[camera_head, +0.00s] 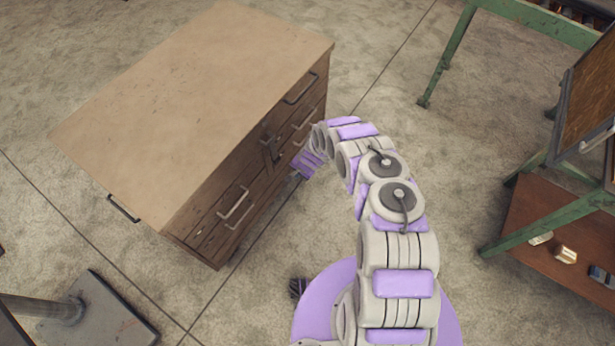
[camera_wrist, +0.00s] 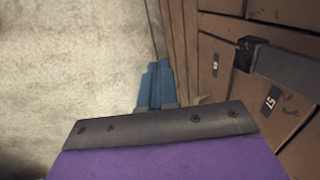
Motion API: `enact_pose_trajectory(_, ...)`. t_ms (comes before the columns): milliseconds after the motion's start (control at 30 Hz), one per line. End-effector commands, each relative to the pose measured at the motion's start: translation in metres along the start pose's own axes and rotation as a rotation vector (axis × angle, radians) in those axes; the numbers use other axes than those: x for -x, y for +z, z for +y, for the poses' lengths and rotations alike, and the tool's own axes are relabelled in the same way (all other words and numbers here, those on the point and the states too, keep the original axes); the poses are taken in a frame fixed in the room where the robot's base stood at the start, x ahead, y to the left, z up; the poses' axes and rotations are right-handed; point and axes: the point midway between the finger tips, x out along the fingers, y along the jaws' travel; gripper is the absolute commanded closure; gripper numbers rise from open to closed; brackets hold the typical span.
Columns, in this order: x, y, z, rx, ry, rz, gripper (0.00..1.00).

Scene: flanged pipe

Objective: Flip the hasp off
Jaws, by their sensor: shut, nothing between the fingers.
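A wooden drawer cabinet (camera_head: 190,105) stands on the floor. A small dark metal fitting (camera_head: 272,150), which looks like the hasp, sits midway along its drawer front. My gripper (camera_head: 307,163) is beside that front, a little right of the fitting, with a gap between them. In the wrist view, my gripper's blue fingers (camera_wrist: 156,86) are together and empty, alongside the drawer fronts. A grey metal bar with a dark block end (camera_wrist: 250,55) stands out from the drawers at the right; I cannot tell whether it is the hasp or a handle.
Metal drawer handles (camera_head: 233,203) stick out along the cabinet front. A green-legged table (camera_head: 540,222) with a brown lower shelf stands at the right. A metal stand base (camera_head: 95,312) is at the lower left.

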Motion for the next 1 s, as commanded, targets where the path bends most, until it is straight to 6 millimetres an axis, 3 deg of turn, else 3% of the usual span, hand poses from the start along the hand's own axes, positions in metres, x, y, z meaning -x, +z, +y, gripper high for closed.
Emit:
enact_pose_trajectory(433,0.018,-0.003,0.036,-0.003,-0.001,0.003,1.00)
enact_pose_trajectory(1000,0.024,-0.005,0.044,0.005,-0.001,0.003,1.00)
